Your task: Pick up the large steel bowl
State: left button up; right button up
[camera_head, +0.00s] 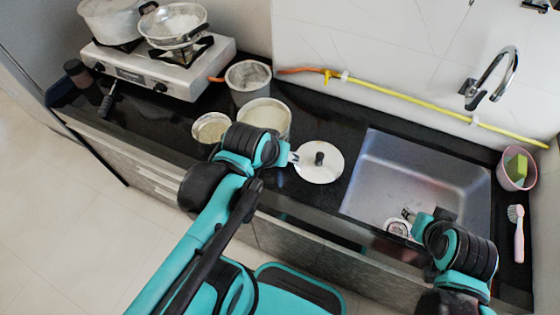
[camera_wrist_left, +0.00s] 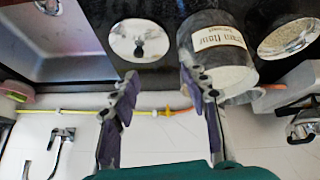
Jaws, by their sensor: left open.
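A wide, shiny steel bowl-shaped vessel (camera_head: 176,24) sits on the stove at the back left in the head view. A smaller round metal bowl (camera_head: 211,128) with grainy contents stands on the counter; it also shows in the left wrist view (camera_wrist_left: 288,36). I cannot tell for certain which is the large steel bowl. My left gripper (camera_head: 294,158) is open and empty beside the lid; its two fingers are spread in the left wrist view (camera_wrist_left: 170,92). My right gripper (camera_head: 407,213) is over the sink; whether it is open cannot be told.
A cream-filled container (camera_head: 264,116) and a grey pot (camera_head: 248,82) stand near the left arm. A lid (camera_head: 318,174) lies beside the sink (camera_head: 400,175). The stove (camera_head: 190,85) carries another pot (camera_head: 110,20). A yellow hose (camera_head: 420,101) runs along the wall.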

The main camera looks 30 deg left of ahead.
aim_at(208, 130)
jog(key=l+u, duration=0.1)
jog(key=u, duration=0.3)
jog(key=k+u, duration=0.15)
jog(key=u, duration=0.6)
jog(key=k+u, duration=0.15)
jog(key=u, duration=0.2)
